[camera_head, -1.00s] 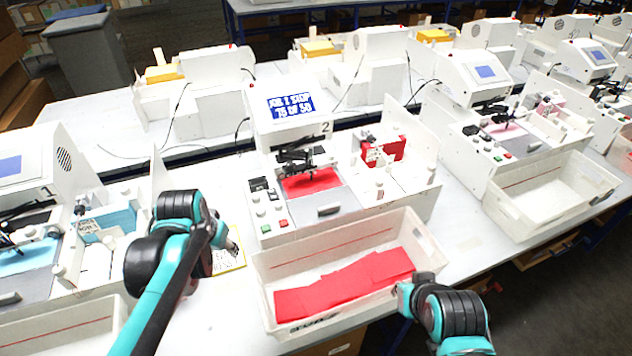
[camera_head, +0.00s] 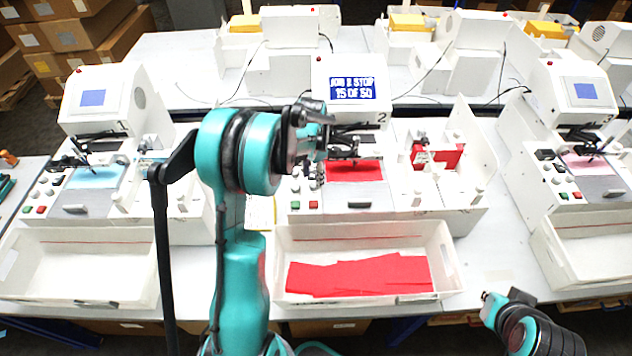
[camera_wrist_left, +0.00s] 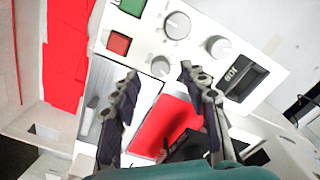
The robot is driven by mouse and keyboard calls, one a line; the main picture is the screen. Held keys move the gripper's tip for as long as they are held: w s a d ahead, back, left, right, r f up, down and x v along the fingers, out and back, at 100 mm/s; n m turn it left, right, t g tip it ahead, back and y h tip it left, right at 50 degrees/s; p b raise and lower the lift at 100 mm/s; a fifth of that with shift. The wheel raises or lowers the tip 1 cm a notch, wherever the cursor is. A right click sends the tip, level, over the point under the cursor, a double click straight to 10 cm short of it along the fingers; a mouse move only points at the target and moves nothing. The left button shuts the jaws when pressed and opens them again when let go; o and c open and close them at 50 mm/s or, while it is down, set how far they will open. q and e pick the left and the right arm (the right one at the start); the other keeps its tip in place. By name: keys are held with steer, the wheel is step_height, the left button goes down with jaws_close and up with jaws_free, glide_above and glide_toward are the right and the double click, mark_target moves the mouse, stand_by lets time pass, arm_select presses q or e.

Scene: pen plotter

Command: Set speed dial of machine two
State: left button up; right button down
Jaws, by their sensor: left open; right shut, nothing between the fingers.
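Machine two (camera_head: 375,110) stands in the middle of the head view, with a blue "JOB 2 STOP 15 OF 50" screen (camera_head: 352,88). My left gripper (camera_head: 318,125) is over its control panel and partly hides it. In the left wrist view the open fingers (camera_wrist_left: 158,72) point at the panel, with a small knob (camera_wrist_left: 160,66) between the tips; contact cannot be told. My right gripper (camera_head: 490,305) is shut and empty at the lower right.
A white bin (camera_head: 450,272) with red sheets stands in front of machine two. Machine one (camera_head: 110,105) is to the left, another machine (camera_head: 570,95) to the right. A black module with digits (camera_wrist_left: 243,77) rises beside the dials.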

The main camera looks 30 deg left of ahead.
mark_target(313, 185)
arm_select(q)
step_height(313, 185, down, 2)
steer(key=shift+f, duration=0.65)
jaws_close()
